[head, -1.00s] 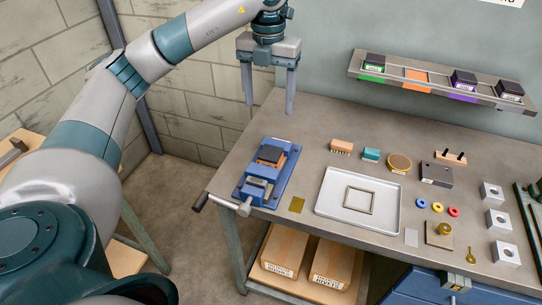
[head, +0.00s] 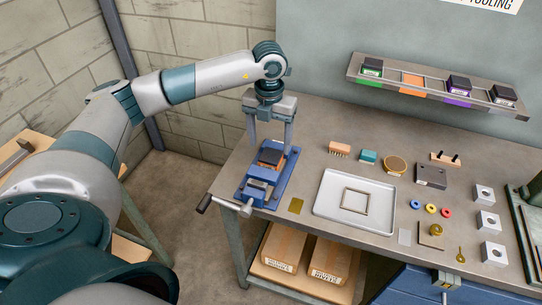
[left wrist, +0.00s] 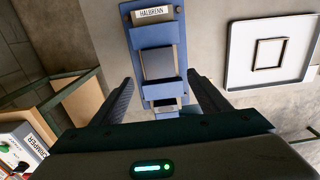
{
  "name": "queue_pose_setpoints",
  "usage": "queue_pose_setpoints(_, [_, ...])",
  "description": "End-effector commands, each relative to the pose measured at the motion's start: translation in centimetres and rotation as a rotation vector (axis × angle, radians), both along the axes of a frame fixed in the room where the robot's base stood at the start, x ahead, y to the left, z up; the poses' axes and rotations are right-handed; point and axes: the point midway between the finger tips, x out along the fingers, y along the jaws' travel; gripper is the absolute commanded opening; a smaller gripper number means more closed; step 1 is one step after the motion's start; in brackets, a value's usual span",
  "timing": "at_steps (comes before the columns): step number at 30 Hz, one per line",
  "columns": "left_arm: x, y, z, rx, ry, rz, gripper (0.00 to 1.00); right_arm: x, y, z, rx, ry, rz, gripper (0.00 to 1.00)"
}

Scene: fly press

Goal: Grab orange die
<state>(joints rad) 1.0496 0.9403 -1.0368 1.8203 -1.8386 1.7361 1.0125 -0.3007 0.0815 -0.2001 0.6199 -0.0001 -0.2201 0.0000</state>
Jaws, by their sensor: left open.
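The orange die (head: 270,157), a dark block with an orange band at its base, sits in the blue vise (head: 282,182) on the left part of the bench. In the left wrist view the die (left wrist: 158,65) shows as a grey block between the blue jaws, and its orange band cannot be made out. My left gripper (head: 270,147) is open and empty, pointing down above the vise. Its two fingers stand on either side of the die in the picture; I cannot tell how high above it the tips are. My right gripper is not in view.
A wall rack (head: 440,91) holds dark dies above green, purple and grey labels; its orange spot (head: 412,80) is empty. A vise handle (head: 224,204) juts past the bench's front edge. A white tray (head: 325,205) with a square frame lies right of the vise.

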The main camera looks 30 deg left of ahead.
Motion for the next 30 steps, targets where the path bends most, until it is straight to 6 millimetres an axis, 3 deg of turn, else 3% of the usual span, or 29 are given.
queue_pose_setpoints(13, [0.2,0.0,-0.4,0.000,0.001,0.000,0.69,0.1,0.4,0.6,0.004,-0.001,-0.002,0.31])
queue_pose_setpoints(21, [1.2,0.4,-2.8,0.001,0.005,0.001,0.69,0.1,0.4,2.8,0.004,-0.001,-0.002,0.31])
queue_pose_setpoints(30, [1.2,0.3,-5.3,0.000,0.000,0.000,0.69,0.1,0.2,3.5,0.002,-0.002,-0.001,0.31])
